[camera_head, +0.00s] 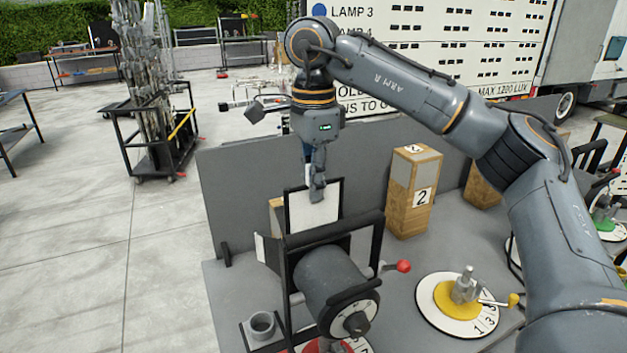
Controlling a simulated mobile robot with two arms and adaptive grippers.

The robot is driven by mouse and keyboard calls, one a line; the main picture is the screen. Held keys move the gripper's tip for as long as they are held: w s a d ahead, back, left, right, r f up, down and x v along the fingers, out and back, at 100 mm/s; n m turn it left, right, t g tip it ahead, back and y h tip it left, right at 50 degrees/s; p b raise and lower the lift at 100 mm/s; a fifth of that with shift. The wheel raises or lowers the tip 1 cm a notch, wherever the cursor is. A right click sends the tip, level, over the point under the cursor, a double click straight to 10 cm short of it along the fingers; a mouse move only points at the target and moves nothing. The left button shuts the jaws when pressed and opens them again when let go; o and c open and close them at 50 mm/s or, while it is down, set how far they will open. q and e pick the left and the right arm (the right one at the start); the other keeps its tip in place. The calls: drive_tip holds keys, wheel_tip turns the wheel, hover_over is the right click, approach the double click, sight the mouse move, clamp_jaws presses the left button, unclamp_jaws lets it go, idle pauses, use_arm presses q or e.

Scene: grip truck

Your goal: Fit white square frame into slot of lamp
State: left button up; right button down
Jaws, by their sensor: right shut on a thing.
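The lamp (335,275) is a grey cylinder in a black bracket at the front of the grey table. The white square frame (302,214) is a white panel with a dark border, standing upright just behind the lamp's top. My right gripper (317,192) points down and is shut on the frame's upper part. The frame's lower edge is hidden behind the lamp's black parts, so I cannot tell whether it is in the slot. My left gripper is not in view.
A wooden block marked 2 (412,192) stands to the right of the lamp. A yellow-based fixture (458,299) sits on a numbered disc at the right. A red knob (403,266) sticks out beside the lamp. A grey panel (235,200) rises along the table's back.

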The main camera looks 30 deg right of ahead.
drive_tip(key=shift+s+f+b, duration=0.1)
drive_tip(key=shift+f+b, duration=3.2)
drive_tip(key=shift+f, duration=1.8)
drive_tip(key=c, duration=1.4)
unclamp_jaws()
drive_tip(key=shift+o, duration=0.2)
drive_tip(key=shift+r, duration=0.1)
wheel_tip(320, 180, up, 12)
